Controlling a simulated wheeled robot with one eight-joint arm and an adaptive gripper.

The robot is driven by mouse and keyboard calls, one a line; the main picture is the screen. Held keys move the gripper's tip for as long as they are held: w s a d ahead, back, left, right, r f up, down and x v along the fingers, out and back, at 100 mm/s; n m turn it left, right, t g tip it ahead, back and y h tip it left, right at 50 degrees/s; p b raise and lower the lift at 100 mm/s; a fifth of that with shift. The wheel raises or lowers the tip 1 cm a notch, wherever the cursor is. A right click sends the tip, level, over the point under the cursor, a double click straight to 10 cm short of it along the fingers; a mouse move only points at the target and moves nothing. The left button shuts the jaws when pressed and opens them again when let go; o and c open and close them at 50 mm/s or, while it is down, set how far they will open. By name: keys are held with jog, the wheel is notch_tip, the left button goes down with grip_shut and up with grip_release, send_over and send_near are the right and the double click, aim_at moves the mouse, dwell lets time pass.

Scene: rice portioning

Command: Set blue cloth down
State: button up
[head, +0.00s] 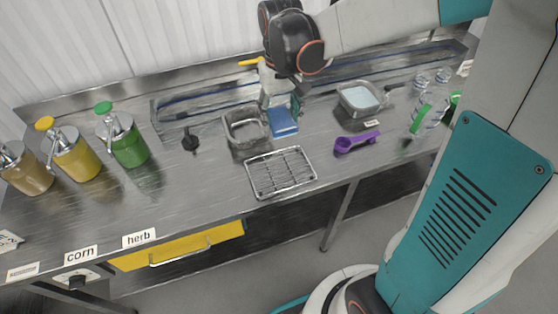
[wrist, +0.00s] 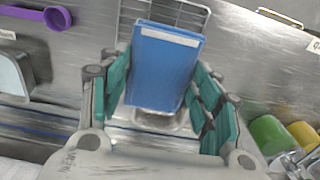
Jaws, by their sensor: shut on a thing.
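The blue cloth (head: 284,122) is a flat folded rectangle with a pale strip along one edge. In the head view it hangs below my gripper (head: 281,98), just right of a square steel pan. In the wrist view the blue cloth (wrist: 165,65) lies between the green-padded fingers of my gripper (wrist: 163,85), which is shut on it. I cannot tell whether the cloth touches the counter. My wrist and arm hide part of the counter's back.
The square steel pan (head: 234,134) is beside the cloth and a wire rack (head: 280,173) is in front. A purple scoop (head: 357,141) and a rice-filled tub (head: 359,98) are to the right. Pump bottles (head: 123,137) stand left. Clear bottles (head: 430,108) stand far right.

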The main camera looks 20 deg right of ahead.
aim_at(280, 169)
notch_tip(280, 169, down, 20)
jog(key=b, duration=0.4)
jog(key=shift+r+b, duration=0.15)
jog(key=shift+b, duration=0.25)
jog(key=o, duration=0.5)
jog(key=shift+f, duration=0.2)
jog(key=o, duration=0.4)
jog(key=shift+o, duration=0.2)
jog(key=shift+r, duration=0.2)
